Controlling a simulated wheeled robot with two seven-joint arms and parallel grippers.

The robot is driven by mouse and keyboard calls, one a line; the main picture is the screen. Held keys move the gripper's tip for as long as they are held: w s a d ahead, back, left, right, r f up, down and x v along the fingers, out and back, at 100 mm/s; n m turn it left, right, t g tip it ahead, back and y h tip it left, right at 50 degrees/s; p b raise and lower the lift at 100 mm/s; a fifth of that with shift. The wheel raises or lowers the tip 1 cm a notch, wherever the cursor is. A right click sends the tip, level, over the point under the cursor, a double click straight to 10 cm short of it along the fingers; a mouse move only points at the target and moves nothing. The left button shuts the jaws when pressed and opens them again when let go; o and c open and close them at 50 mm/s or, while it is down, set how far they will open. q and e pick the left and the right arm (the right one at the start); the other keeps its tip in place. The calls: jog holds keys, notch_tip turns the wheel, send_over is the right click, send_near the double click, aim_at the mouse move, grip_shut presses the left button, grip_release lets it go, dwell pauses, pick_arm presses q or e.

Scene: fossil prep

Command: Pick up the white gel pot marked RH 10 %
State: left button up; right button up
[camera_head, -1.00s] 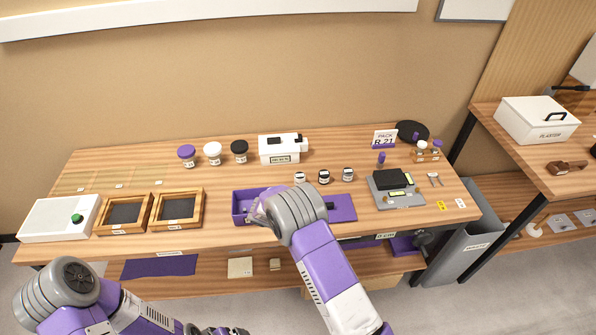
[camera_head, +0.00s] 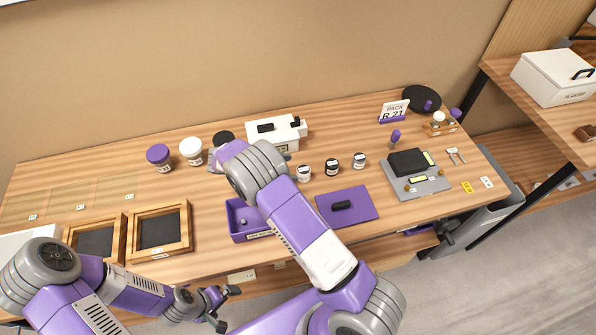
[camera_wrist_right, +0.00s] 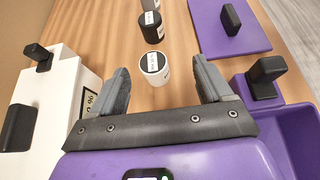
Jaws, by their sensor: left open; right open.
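The small white pot (camera_head: 304,172) stands upright on the bench, at the left end of a row of three small pots. My right gripper (camera_wrist_right: 160,66) is open and empty. In that view the pot appears between its fingertips, apart from both fingers. In the head view my right wrist hides its fingers, left of the pot. My left gripper (camera_head: 227,307) is open and empty at the lower edge, in front of the bench.
A dark pot (camera_head: 331,167) and another small pot (camera_head: 359,160) stand right of the white one. A white device (camera_head: 283,131) stands behind; a purple tray (camera_head: 240,237) and purple mat (camera_head: 358,206) lie in front. Lidded jars (camera_head: 191,152) stand at the back left.

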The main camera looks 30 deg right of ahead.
aim_at(303, 170)
jog(key=shift+w+d+f+b, duration=0.1)
jog(key=shift+w+f+b, duration=0.15)
jog(key=shift+f, duration=0.3)
jog(key=shift+w+f+b, duration=0.15)
jog(key=shift+w+f, duration=0.15)
jog(key=shift+f, duration=0.2)
jog(key=shift+d+f, duration=0.15)
jog(key=shift+d, duration=0.2)
jog(key=shift+s+d+f, duration=0.25)
jog(key=shift+s+d, duration=0.1)
jog(key=shift+d, duration=0.35)
jog(key=x, duration=0.5)
jog(key=shift+w+b, duration=0.25)
jog(key=shift+b, duration=0.15)
pick_arm(q)
jog(key=shift+w+f, duration=0.3)
jog(key=shift+f, duration=0.3)
jog(key=shift+w+f, duration=0.25)
jog(key=shift+f, duration=0.35)
pick_arm(e)
jog(key=c, duration=1.1)
